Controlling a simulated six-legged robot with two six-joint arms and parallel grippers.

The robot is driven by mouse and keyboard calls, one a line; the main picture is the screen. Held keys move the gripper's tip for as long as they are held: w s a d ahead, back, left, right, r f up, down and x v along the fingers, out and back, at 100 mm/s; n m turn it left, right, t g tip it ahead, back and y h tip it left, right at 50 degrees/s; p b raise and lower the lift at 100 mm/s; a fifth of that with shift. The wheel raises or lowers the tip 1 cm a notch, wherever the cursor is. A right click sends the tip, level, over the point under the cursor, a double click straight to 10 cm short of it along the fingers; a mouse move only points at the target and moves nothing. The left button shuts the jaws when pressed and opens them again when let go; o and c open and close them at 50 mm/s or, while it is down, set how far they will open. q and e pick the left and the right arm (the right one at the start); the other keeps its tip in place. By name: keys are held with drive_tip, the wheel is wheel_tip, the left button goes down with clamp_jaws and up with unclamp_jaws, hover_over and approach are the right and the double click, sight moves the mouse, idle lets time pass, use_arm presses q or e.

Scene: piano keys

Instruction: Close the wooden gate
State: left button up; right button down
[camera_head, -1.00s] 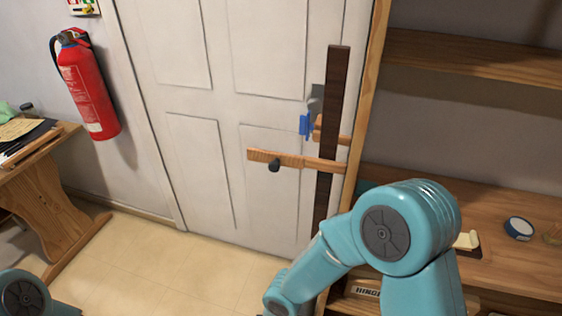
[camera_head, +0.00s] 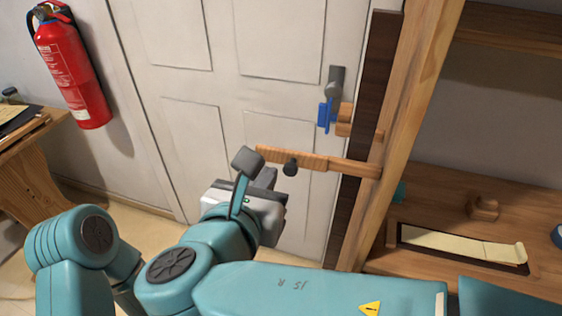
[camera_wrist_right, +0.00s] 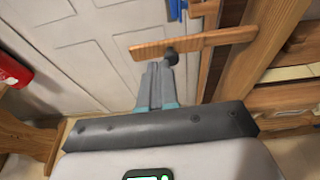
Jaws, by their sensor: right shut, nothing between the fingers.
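The wooden gate looks like a light wooden bar (camera_head: 330,165) with a black knob (camera_head: 290,168), set across the white door (camera_head: 215,115) and reaching the wooden post at right. My right gripper (camera_head: 268,179) is shut and empty, just left of and below the knob in the head view. In the right wrist view the shut fingers (camera_wrist_right: 157,72) point up at the bar (camera_wrist_right: 205,41), with their tips close to the knob (camera_wrist_right: 171,56). I cannot tell whether they touch. My left gripper is out of view.
A dark vertical strip (camera_head: 377,70) and a wooden post (camera_head: 425,70) stand right of the door. A blue piece (camera_head: 326,115) and a grey handle (camera_head: 336,80) are above the bar. Shelves (camera_head: 500,195) are at right, a fire extinguisher (camera_head: 70,70) at left.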

approach(285, 150)
drive_tip(key=x, duration=0.4)
drive_tip(key=shift+w+f+p, duration=0.3)
drive_tip(key=shift+w+p, duration=0.05)
drive_tip(key=shift+w, duration=0.4)
drive_tip(key=shift+w+d, duration=0.15)
drive_tip(key=shift+d, duration=0.1)
drive_tip(key=shift+a, duration=0.1)
